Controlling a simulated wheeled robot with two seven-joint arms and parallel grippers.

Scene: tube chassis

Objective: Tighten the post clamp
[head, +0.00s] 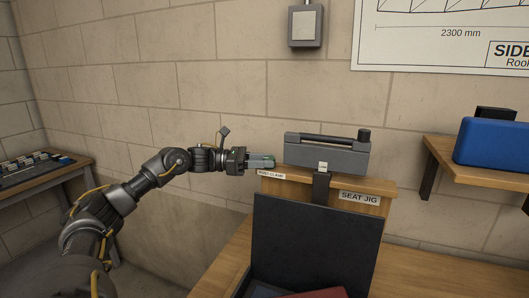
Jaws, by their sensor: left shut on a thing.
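My left gripper (256,161) reaches in from the left, level with the top of the wooden stand. The grey jig (330,155) with a dark bar and a round dark knob (364,135) sits on the stand (377,187), to the right of the gripper. My right gripper is not in view.
A SEAT JIG label (360,198) is on the stand's front. A dark upright panel (315,245) stands in front of it on the wooden bench (412,265). A blue case (493,143) is on a wall shelf (470,165) at right. A side table (45,175) is at left.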

